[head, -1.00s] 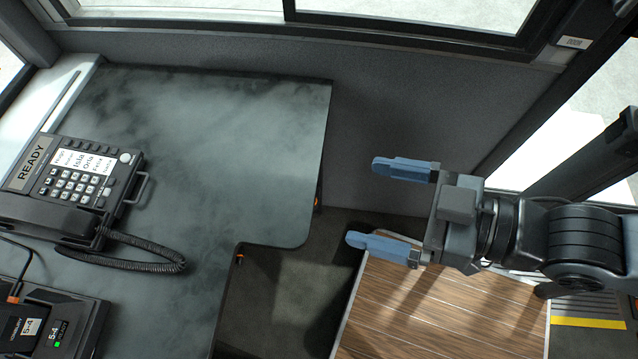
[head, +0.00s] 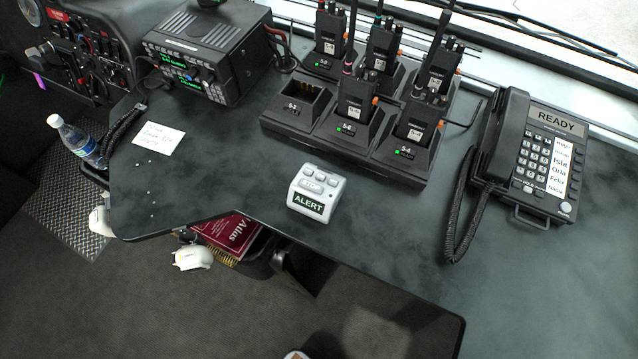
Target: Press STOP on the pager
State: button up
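The pager (head: 315,193) is a small white box on the dark desk, left of the middle in the head view. Its screen (head: 308,203) reads ALERT in green. A wide STOP button (head: 311,186) lies above the screen, with a row of smaller buttons above that. Nothing covers the pager.
A charger rack (head: 290,128) with several handheld radios stands just behind the pager. A desk phone (head: 530,150) reading READY is at right, its cord hanging forward. A radio unit (head: 208,50), a paper note (head: 158,138) and a bottle (head: 75,140) are at left. Bare desk lies right of the pager.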

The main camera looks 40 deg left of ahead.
jog(key=shift+c, duration=0.2)
dwell(0.3)
grip_shut()
dwell(0.8)
dwell(0.7)
